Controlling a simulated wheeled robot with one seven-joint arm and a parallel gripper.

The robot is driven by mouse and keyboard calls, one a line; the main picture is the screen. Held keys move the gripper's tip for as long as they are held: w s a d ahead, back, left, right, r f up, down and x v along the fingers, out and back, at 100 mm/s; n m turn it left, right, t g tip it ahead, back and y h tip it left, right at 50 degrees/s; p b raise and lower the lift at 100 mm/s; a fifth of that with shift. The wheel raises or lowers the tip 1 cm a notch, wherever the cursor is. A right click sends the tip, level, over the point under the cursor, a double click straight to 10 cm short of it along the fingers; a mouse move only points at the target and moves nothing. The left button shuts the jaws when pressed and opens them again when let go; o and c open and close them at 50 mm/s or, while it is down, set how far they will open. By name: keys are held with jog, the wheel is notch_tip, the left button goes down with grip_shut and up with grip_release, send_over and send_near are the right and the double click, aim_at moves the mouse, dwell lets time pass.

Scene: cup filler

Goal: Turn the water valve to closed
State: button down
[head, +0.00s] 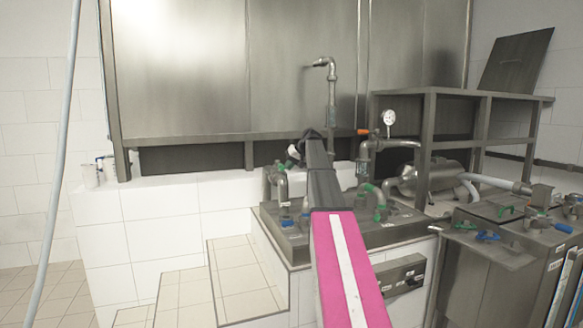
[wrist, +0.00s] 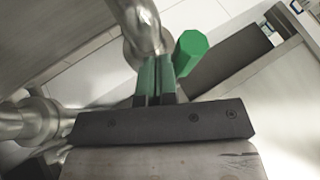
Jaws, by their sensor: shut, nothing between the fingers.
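In the wrist view a green valve handle (wrist: 190,52) shows end-on beside a bare metal pipe (wrist: 143,35). My gripper (wrist: 157,60) has its two green-faced fingers together with nothing between them. Its tips are just left of the green handle and close to the pipe. I cannot tell whether they touch either one. In the head view my arm reaches to the pipework behind the steps, and its end hides part of it. Green handles show on the pipes there, one of them right of my arm (head: 379,196). No label marks which one is the water valve.
A steel tank wall (head: 185,70) stands behind. A pressure gauge (head: 389,117) and an orange handle (head: 363,132) are right of my arm. A steel cabinet (head: 480,270) with green and blue handles is at the right. White tiled steps (head: 185,295) lie in front.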

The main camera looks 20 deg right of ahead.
jog(key=shift+a, duration=0.15)
jog(key=shift+s+a+m, duration=0.15)
jog(key=shift+a+m, duration=0.1)
jog(key=shift+m, duration=0.05)
jog(key=shift+s+a+m+t+h, duration=0.15)
jog(key=shift+a+m+t+h, duration=0.45)
jog(key=shift+a+m, duration=0.35)
jog(key=w+a+m+h, duration=0.7)
jog(key=a+m, duration=0.3)
jog(key=m, duration=0.1)
jog(key=shift+w+a+t+h, duration=0.3)
jog(key=shift+w+a, duration=0.1)
jog(key=shift+w, duration=0.15)
jog(key=shift+a, duration=0.1)
